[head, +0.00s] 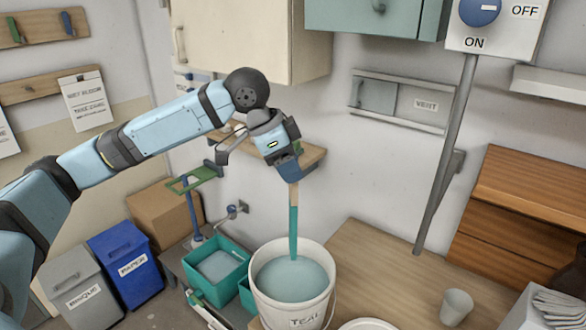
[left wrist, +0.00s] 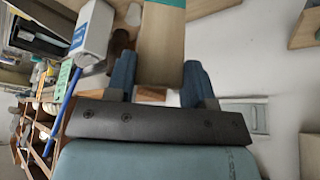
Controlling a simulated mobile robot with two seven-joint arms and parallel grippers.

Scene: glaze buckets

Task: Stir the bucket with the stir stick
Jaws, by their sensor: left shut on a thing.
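The bucket (head: 288,306) is white, labelled "TEAL", and holds blue-green glaze (head: 292,277). It stands at the left end of the wooden worktop. The stir stick (head: 293,222) is upright, with a bare wood top and a teal-coated lower part. Its lower end meets the glaze inside the bucket, so its tip is hidden. My left gripper (head: 289,172) is above the bucket, shut on the stick's top end. In the left wrist view the stick (left wrist: 162,48) sits between the two blue fingers of my left gripper (left wrist: 160,85). My right gripper is not in view.
Teal tubs (head: 217,268) sit left of the bucket. The worktop's middle is clear.

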